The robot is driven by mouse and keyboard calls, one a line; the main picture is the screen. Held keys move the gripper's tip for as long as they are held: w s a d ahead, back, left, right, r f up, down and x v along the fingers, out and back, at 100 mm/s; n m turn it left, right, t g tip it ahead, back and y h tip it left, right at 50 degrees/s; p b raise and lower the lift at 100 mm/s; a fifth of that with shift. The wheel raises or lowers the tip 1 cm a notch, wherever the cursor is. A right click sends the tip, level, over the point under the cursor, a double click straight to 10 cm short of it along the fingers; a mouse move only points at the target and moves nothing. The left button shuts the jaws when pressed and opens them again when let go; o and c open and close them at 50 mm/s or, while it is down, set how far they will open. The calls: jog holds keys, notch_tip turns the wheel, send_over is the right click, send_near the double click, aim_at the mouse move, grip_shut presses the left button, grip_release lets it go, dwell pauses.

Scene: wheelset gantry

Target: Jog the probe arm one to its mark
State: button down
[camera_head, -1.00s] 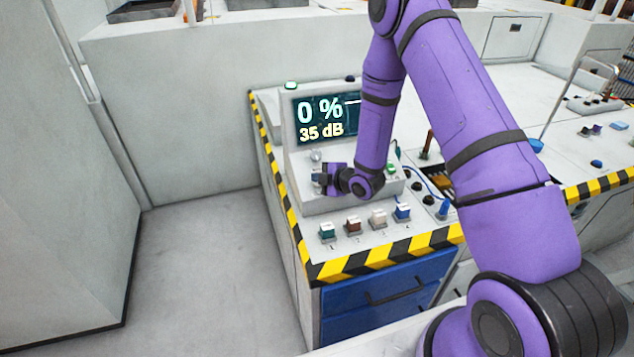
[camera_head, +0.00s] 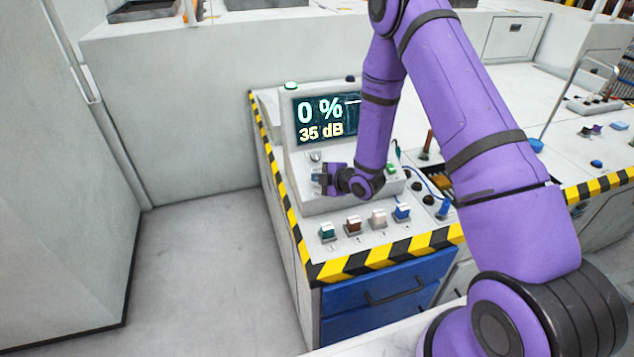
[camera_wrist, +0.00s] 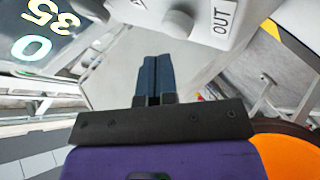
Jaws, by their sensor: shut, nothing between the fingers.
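The control console (camera_head: 285,165) stands in the middle of the head view. Its screen (camera_head: 326,117) reads 0 % and 35 dB. My gripper (camera_head: 316,178) is beside the left part of the sloped panel, partly hidden by my wrist. In the wrist view its dark blue fingers (camera_wrist: 151,62) are together and empty. A grey knob (camera_wrist: 177,23) on the panel lies beyond the fingertips, apart from them, next to a label reading OUT (camera_wrist: 222,15). The probe arm and its mark cannot be made out.
A row of coloured switches stands on the front ledge: teal (camera_head: 327,231), brown (camera_head: 353,224), white (camera_head: 378,217) and blue (camera_head: 402,211). Clear grey floor (camera_head: 210,270) lies left of the console.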

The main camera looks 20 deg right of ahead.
jog(key=shift+w+f, duration=0.15)
jog(key=shift+f, duration=0.2)
jog(key=shift+w+f, duration=0.25)
jog(key=shift+f, duration=0.25)
dwell(1.0)
jog(key=shift+r, duration=0.1)
dwell(3.7)
jog(key=shift+s+r, duration=0.4)
jog(key=shift+r, duration=0.4)
jog(key=shift+s+r, duration=0.35)
jog(key=shift+r, duration=0.4)
jog(key=shift+s+r, duration=0.35)
jog(key=shift+r, duration=0.4)
jog(key=shift+s+r, duration=0.35)
jog(key=shift+r, duration=0.4)
